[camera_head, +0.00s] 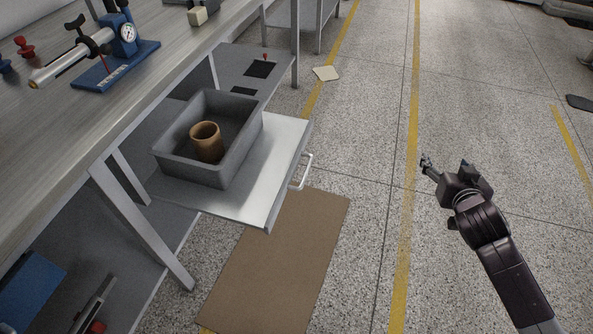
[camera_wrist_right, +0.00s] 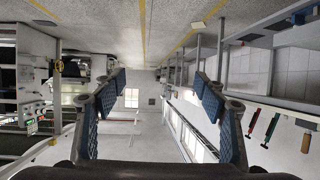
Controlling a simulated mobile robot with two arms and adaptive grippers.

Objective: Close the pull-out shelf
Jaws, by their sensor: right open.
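The pull-out shelf (camera_head: 262,181) is a light metal board sticking out from under the workbench in the head view. A white handle (camera_head: 301,172) is fixed on its right front edge. A grey open bin (camera_head: 222,173) stands on the shelf, with a brown cylindrical cup (camera_head: 206,143) inside it. My right gripper (camera_head: 446,162) is open and empty, well to the right of the handle above the floor. In the right wrist view its two blue-padded fingers (camera_wrist_right: 159,92) are wide apart with nothing between them. My left gripper is not in view.
The workbench (camera_head: 140,85) runs along the left, with a blue-based gauge device (camera_head: 117,62) on top. A brown mat (camera_head: 281,262) lies on the floor below the shelf. A small pale sheet (camera_head: 326,73) lies farther back. The floor between the handle and my right gripper is clear.

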